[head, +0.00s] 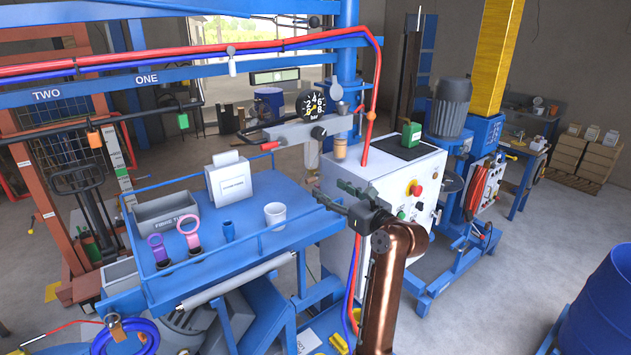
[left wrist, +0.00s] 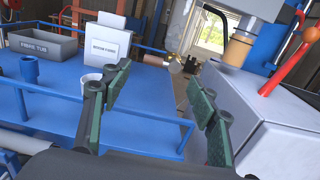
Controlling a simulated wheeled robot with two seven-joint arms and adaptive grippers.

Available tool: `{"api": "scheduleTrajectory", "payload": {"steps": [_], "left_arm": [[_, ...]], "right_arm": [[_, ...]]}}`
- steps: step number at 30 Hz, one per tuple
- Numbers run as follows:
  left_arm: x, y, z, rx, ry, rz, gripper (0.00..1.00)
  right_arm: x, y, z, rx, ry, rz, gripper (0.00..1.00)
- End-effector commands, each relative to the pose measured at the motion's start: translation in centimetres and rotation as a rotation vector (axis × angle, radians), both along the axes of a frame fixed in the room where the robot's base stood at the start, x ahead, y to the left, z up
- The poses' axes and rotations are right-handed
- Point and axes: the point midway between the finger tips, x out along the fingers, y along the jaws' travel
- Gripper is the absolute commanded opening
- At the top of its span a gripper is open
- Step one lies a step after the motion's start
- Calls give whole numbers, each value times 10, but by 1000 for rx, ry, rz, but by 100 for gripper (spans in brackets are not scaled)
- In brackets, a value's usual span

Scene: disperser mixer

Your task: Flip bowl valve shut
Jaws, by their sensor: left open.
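My left gripper (head: 335,194) is open and empty at the end of the copper arm, in front of the white cabinet's left side. In the left wrist view its two green-padded fingers (left wrist: 158,88) stand wide apart with nothing between them. Above it in the head view is a grey air unit (head: 299,132) with a round bar gauge (head: 312,105), a pale bowl (head: 311,155) below and a small red handle (head: 269,146) at its left end. The gripper is apart from these. I cannot tell for sure which part is the bowl valve. My right gripper is not in view.
A blue table (head: 213,255) with a rail holds a grey tub (head: 166,215), a white box (head: 231,182) and a white cup (head: 275,214). The white cabinet (head: 382,175) stands close right. A red hose (head: 372,90) hangs near a tan cylinder (head: 340,148) and blue post.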

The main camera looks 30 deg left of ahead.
Motion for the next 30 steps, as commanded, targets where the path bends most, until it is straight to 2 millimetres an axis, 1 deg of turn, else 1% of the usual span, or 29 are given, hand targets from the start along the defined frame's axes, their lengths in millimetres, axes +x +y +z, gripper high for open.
{"api": "scheduleTrajectory", "payload": {"steps": [9,12,15,19,26,30], "left_arm": [[16,43,2,-2,2,5,54],[22,56,2,-3,1,4,54],[26,64,2,-2,1,3,54],[28,70,1,-2,0,2,54],[28,70,0,-2,0,2,54],[28,70,0,-2,1,2,46]], "right_arm": [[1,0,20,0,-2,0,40],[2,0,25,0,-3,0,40],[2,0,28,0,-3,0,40],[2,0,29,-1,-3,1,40],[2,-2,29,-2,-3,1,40],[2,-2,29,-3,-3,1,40]]}}
